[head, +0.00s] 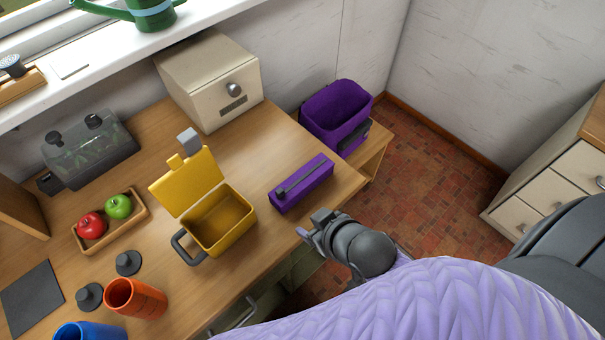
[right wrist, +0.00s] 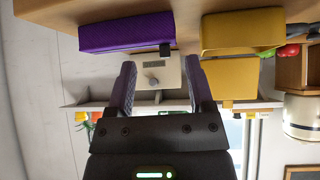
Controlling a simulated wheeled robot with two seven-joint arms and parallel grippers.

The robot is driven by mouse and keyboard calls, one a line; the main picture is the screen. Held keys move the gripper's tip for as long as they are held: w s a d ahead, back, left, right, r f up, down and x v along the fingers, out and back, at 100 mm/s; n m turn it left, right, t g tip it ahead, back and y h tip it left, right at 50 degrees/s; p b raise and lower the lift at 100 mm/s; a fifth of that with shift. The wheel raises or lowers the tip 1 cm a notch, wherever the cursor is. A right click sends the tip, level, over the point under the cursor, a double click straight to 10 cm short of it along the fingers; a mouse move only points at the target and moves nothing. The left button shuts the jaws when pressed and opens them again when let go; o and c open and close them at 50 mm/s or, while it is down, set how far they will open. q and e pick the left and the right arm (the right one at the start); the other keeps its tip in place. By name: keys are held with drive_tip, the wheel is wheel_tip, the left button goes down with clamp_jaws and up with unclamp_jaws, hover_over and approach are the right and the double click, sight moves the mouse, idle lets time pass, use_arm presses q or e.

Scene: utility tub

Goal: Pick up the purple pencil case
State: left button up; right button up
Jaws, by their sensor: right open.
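The purple pencil case (head: 301,183) is a long closed box with a grey strip along its top. It lies near the right end of the wooden desk (head: 262,262). My right gripper (head: 311,226) is beside the desk's front edge, just in front of the case and apart from it. In the right wrist view, which looks upside down, the pencil case (right wrist: 125,33) is at upper left, beyond the open fingers (right wrist: 157,75). Nothing is between them. My left gripper does not show.
A yellow box (head: 222,224) with a raised lid stands left of the case. A cream cabinet (head: 205,82) is behind. A purple bin (head: 337,112) stands on a lower wooden stand to the right. Fruit tray (head: 138,208) and orange cup (head: 137,299) are farther left.

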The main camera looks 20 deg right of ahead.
sight(282, 192)
drive_tip(key=w+a+f+t+b, duration=0.1)
drive_tip(key=w, duration=0.2)
drive_tip(key=w+a+f+t+y+b, duration=0.1)
drive_tip(key=w, duration=0.3)
drive_tip(key=w+a+f+y+b, duration=0.1)
drive_tip(key=w, duration=0.3)
drive_tip(key=shift+w+a+f+n+t, duration=0.1)
drive_tip(key=shift+f+n+t, duration=0.25)
drive_tip(key=shift+n+t, duration=0.05)
drive_tip(key=shift+c, duration=0.3)
drive_tip(key=c, duration=0.7)
clamp_jaws()
